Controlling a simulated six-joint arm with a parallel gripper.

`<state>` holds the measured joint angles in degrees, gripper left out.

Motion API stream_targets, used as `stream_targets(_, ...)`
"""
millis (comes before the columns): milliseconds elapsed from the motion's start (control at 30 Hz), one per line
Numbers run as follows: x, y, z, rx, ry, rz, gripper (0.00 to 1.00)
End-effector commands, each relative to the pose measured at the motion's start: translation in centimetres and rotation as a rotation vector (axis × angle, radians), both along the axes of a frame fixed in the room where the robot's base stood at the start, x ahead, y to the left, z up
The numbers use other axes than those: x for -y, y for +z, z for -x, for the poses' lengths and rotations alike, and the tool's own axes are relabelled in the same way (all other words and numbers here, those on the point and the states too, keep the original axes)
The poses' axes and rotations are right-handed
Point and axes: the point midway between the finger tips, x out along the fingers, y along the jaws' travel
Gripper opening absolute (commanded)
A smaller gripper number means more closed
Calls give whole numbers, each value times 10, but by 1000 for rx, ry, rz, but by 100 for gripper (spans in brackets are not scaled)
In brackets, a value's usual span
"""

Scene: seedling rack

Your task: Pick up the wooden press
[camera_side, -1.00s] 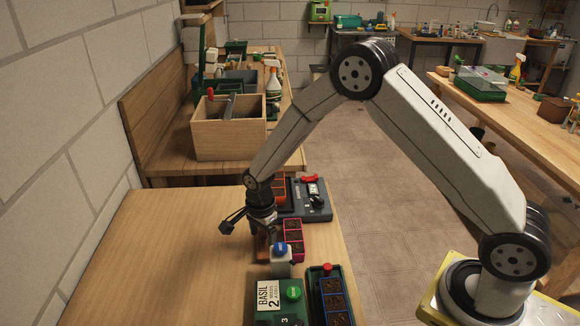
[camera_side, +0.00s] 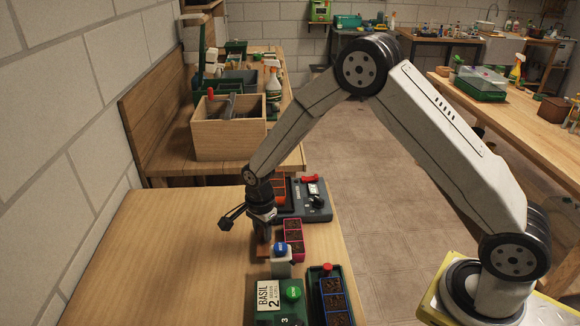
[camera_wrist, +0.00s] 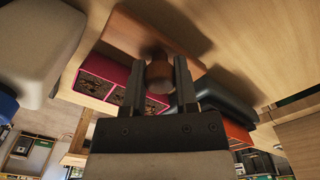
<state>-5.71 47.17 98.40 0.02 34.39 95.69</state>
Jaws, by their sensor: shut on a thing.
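The wooden press (camera_wrist: 150,35) has a flat, reddish-brown rectangular plate and a round upright handle (camera_wrist: 157,75). In the wrist view my gripper (camera_wrist: 158,66) has its two dark fingers on either side of the handle, shut on it. In the side view my gripper (camera_side: 262,218) points down, with the press (camera_side: 263,250) below it at the bench's right part. The press's lower part is partly hidden behind a pale block with a blue top. I cannot tell whether its plate touches the bench.
A pink-rimmed tray of soil cells (camera_side: 293,240) stands close on the right. The pale block with a blue button (camera_side: 281,262) is just in front. A dark device (camera_side: 313,212) lies behind. A green basil box (camera_side: 270,308) stands nearer. The bench's left side (camera_side: 150,250) is clear.

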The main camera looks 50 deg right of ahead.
Motion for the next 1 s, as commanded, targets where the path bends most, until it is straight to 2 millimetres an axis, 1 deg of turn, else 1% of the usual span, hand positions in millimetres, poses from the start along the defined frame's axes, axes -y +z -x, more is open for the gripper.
stream_targets(167,0,21,-1,4,0,0,0)
stream_targets(400,0,57,-1,3,0,0,0)
stream_targets(600,0,80,0,2,0,0,0)
stream_targets(800,0,89,0,0,0,0,0)
stream_targets(1000,0,89,0,0,0,0,0)
